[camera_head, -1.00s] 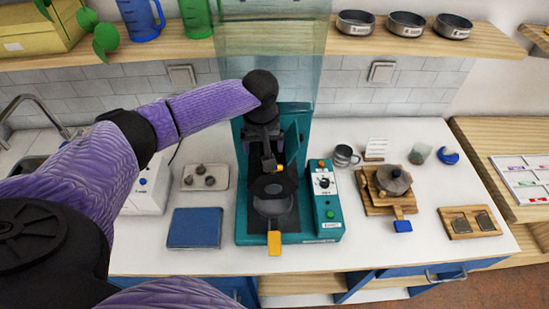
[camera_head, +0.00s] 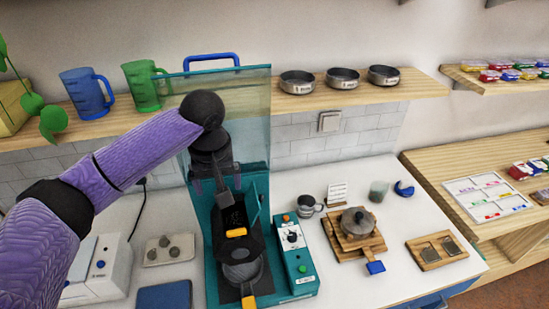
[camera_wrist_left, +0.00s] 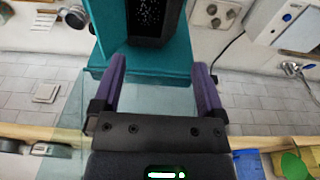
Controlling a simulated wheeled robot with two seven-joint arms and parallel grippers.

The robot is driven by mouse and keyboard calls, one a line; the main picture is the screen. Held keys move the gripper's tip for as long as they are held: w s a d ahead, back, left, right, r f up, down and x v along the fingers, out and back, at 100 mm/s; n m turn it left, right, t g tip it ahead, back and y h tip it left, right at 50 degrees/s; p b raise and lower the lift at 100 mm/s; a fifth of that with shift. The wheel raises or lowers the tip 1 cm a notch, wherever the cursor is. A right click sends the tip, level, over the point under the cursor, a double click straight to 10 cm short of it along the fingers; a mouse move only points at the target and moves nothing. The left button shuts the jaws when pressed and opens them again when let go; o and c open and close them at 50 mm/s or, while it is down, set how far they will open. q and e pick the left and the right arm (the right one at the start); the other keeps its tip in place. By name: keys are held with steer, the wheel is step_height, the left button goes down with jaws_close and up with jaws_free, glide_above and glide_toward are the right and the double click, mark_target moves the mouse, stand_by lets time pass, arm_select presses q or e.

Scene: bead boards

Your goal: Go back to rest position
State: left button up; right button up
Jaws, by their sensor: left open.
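My left gripper (camera_head: 210,188) hangs from the purple arm over the back of the teal machine (camera_head: 262,185), above its dark chamber (camera_head: 238,215). In the left wrist view its two purple fingers (camera_wrist_left: 158,65) stand wide apart with nothing between them, and the teal machine with a dark speckled opening (camera_wrist_left: 148,20) lies beyond them. My right gripper is not in view.
A wooden shelf (camera_head: 230,108) with a blue jug (camera_head: 88,92), a green jug (camera_head: 143,85) and grey bowls runs along the wall. A control box (camera_head: 295,258), metal cup (camera_head: 308,205) and pot on a wooden board (camera_head: 358,222) stand right of the machine. Bare counter lies between boards.

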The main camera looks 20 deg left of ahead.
arm_select(q)
steer(key=s+d+f+m+t+h, duration=0.1)
steer(key=s+d+f+m+h, duration=0.2)
steer(key=s+d+f+m, duration=0.7)
steer(key=s+f+n+t+y, duration=0.1)
steer(key=s+f+n+y, duration=0.15)
steer(key=s, duration=0.85)
step_height(320, 180, down, 30)
steer(key=s+a+g+b, duration=0.1)
steer(key=s+b, duration=0.1)
steer(key=b, duration=1)
steer(key=s+a+f+b, duration=0.1)
steer(key=s+f+b, duration=0.4)
steer(key=f, duration=0.6)
steer(key=s+a+f+m+g+b, duration=0.1)
steer(key=s+a+f+b, duration=0.1)
steer(key=s+f+b, duration=0.4)
step_height(320, 180, down, 6)
steer(key=s, duration=0.3)
steer(key=shift+r+g, duration=0.25)
steer(key=shift+g, duration=0.05)
